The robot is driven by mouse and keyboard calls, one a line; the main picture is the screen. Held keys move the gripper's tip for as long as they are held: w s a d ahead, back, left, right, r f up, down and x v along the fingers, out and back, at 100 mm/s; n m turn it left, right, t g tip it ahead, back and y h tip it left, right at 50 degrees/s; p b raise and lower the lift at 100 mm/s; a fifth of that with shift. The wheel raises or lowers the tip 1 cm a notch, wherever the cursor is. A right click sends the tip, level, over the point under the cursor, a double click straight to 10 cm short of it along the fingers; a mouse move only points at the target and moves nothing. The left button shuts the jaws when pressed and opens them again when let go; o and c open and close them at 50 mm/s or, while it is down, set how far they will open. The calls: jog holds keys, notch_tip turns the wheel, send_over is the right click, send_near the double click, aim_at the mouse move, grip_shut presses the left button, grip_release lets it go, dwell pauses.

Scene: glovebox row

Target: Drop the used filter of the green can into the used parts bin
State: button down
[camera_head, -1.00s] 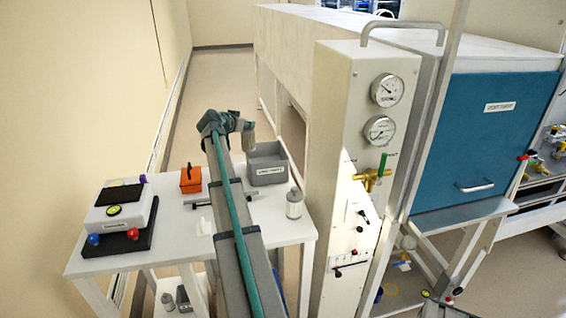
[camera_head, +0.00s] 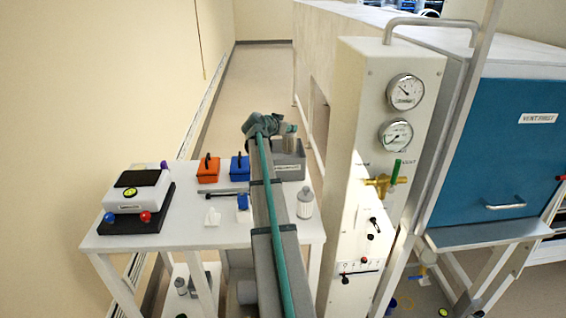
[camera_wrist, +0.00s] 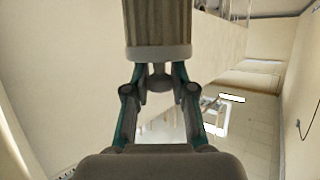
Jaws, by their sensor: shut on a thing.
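My gripper (camera_wrist: 159,78) is shut on the used filter (camera_wrist: 157,25), a pale ribbed cylinder with a grey end cap, in the wrist view. In the head view the filter (camera_head: 291,142) is held at the end of my arm, in line with the grey used parts bin (camera_head: 291,172). The bin stands at the back right of the white table with a label on its front. Its inside is mostly hidden by my arm, and the filter's height above it is hard to tell. A pale grey canister (camera_head: 305,206) stands in front of the bin; no green shows on it.
An orange box (camera_head: 208,170) and a blue box (camera_head: 239,168) stand left of my arm on the table (camera_head: 190,232). A device on a black base (camera_head: 136,200) is at the left. A tall gauge panel (camera_head: 370,130) stands close on the right.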

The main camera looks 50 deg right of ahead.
jog(key=shift+f, duration=1.05)
jog(key=c, duration=0.9)
grip_release()
jog(key=shift+a, duration=0.1)
jog(key=v, duration=1.2)
